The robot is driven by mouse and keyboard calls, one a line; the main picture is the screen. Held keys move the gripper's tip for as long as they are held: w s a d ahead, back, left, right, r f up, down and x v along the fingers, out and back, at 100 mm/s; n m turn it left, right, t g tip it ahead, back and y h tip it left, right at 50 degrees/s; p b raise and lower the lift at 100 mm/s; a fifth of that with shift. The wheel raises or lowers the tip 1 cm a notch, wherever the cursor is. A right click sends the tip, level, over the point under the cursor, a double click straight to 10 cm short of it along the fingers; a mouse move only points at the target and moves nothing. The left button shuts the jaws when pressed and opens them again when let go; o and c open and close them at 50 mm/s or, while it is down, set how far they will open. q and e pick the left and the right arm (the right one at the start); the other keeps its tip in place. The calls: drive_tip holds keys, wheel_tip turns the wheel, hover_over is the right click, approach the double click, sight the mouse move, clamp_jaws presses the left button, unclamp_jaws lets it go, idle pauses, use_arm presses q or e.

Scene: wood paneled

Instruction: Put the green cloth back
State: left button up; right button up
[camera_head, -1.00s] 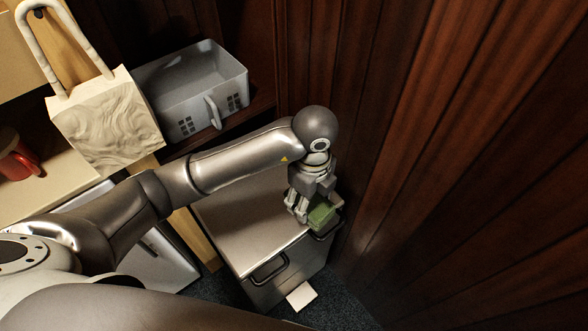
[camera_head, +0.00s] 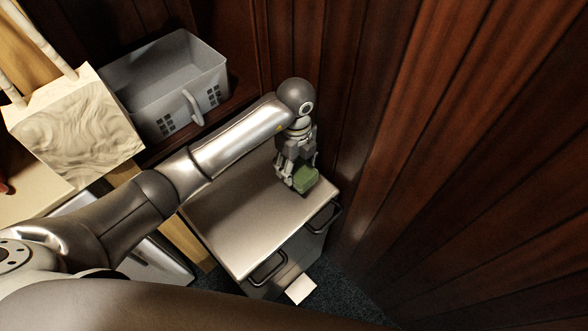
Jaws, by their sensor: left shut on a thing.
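The green cloth (camera_head: 308,178) is a small folded block at the fingertips of my left gripper (camera_head: 291,184). The gripper points down and is shut on it. The cloth is over the right part of the light-topped cabinet (camera_head: 235,225), close to its top. I cannot tell whether it touches the surface. My right gripper is not in view.
A grey basket (camera_head: 165,85) with a handle stands on a shelf behind. A pale bag-like box (camera_head: 75,130) with rope handles is at the left. Dark wood panels (camera_head: 450,150) rise at the right. A white piece (camera_head: 300,289) lies below the cabinet's front. The cabinet top is mostly clear.

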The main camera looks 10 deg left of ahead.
sight(294, 170)
use_arm(q)
drive_tip(key=shift+w+a+f, duration=0.2)
drive_tip(key=shift+w+f, duration=0.2)
drive_tip(key=shift+f, duration=0.1)
drive_tip(key=shift+w+a+f, duration=0.15)
drive_tip(key=shift+w+f, duration=0.2)
drive_tip(key=shift+f, duration=0.1)
wheel_tip(294, 170, down, 3)
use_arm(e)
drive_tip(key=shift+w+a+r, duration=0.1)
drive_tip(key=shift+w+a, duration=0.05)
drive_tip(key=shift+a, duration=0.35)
use_arm(q)
drive_tip(key=shift+f, duration=0.2)
drive_tip(key=o, duration=1)
drive_tip(key=shift+r, duration=0.1)
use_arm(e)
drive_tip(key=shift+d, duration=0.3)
